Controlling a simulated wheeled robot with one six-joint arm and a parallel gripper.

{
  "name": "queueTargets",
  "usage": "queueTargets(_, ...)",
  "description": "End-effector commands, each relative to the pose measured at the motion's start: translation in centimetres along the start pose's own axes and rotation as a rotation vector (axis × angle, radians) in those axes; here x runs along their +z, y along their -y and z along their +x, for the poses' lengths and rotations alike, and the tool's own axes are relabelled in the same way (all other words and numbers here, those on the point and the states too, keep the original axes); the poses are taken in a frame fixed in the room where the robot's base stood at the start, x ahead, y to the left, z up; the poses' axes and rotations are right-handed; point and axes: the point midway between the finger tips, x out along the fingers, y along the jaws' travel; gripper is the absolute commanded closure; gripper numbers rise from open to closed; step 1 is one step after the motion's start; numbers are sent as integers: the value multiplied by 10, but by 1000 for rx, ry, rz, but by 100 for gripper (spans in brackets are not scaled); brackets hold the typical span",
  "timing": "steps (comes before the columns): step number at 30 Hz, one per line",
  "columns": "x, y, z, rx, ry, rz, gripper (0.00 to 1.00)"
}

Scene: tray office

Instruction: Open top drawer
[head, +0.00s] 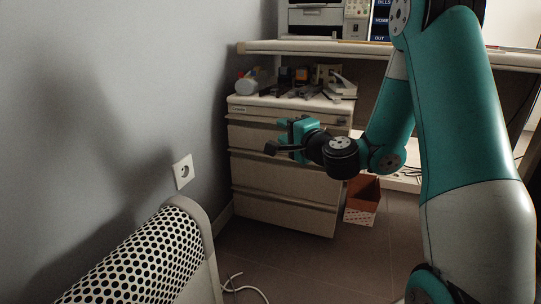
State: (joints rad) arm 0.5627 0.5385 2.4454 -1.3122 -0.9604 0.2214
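A beige drawer cabinet (285,191) stands against the wall under the desk, with several drawers stacked in it. Its top drawer (252,137) looks closed, and my arm covers the right part of its front. A thin strip with a small dark mark lies above it, just under the cabinet top. My gripper (272,148) is teal and black and hangs in front of the upper drawers, pointing left. I cannot tell whether it touches the cabinet, nor how far its fingers are apart. Nothing is visibly held.
Office items (300,82) crowd the cabinet top. A desk (325,47) runs behind it. An orange-brown box (362,196) sits on the floor at the cabinet's right. A perforated white panel (150,262) and a cable (240,286) lie front left. Floor before the cabinet is clear.

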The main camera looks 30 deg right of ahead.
Motion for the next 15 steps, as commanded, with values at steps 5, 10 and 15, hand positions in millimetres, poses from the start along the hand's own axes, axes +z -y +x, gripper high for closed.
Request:
queueTargets(5,-32,-45,-3,-9,-125,70,66)
queueTargets(10,-40,-44,4,-10,-151,83,66)
queueTargets(15,-43,-38,32,-11,-147,82,66)
